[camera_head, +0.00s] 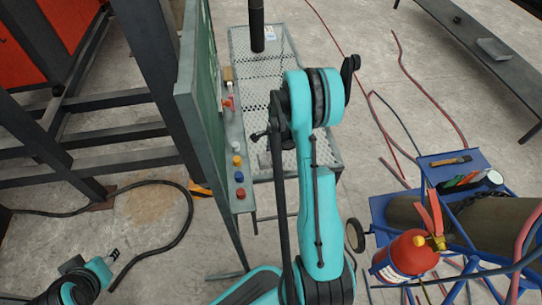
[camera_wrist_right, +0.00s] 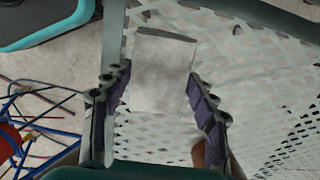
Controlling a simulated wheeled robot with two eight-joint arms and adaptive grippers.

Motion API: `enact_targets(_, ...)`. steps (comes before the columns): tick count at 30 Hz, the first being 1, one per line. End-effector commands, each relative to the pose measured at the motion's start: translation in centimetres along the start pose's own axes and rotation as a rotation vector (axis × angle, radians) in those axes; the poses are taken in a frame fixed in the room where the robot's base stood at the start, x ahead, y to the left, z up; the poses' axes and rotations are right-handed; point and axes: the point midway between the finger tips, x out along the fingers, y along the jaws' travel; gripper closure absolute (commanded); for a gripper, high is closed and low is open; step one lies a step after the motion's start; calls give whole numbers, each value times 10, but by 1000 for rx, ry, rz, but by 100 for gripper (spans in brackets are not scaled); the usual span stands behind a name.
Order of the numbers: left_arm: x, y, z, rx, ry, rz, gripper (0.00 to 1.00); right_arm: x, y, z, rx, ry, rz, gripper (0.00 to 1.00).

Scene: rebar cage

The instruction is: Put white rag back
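The white rag (camera_wrist_right: 160,72) looks like a pale grey-white rectangle in the right wrist view, on or just above a white perforated mesh surface (camera_wrist_right: 255,80). My right gripper (camera_wrist_right: 158,75) is open, with a purple-padded finger on each side of the rag. The rag's right edge lies close to one finger; I cannot tell whether they touch. In the head view my right arm stands over the mesh-topped table (camera_head: 255,75), and its gripper (camera_head: 262,137) is mostly hidden behind the arm. My left gripper (camera_head: 114,254) shows only in part at the lower left.
A green-faced panel (camera_head: 205,95) with coloured buttons stands along the table's left side. A dark cylinder (camera_head: 256,25) stands at the table's far end. A blue cart (camera_head: 455,165) with a red extinguisher (camera_head: 408,253) is at the right. Hoses lie on the floor.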

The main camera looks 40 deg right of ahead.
Motion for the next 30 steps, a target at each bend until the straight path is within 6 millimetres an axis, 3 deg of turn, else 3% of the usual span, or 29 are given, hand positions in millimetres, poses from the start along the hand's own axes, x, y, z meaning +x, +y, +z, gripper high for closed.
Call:
enact_targets(1,0,0,0,0,0,0,60,0,0,0,0,0,0,32)
enact_targets(3,0,0,0,0,0,0,60,0,0,0,0,0,0,21)
enact_targets(14,-2,0,-2,0,0,0,60,-6,0,0,0,0,0,21)
enact_targets(30,-41,0,-29,0,0,0,60,-109,0,0,0,0,0,21)
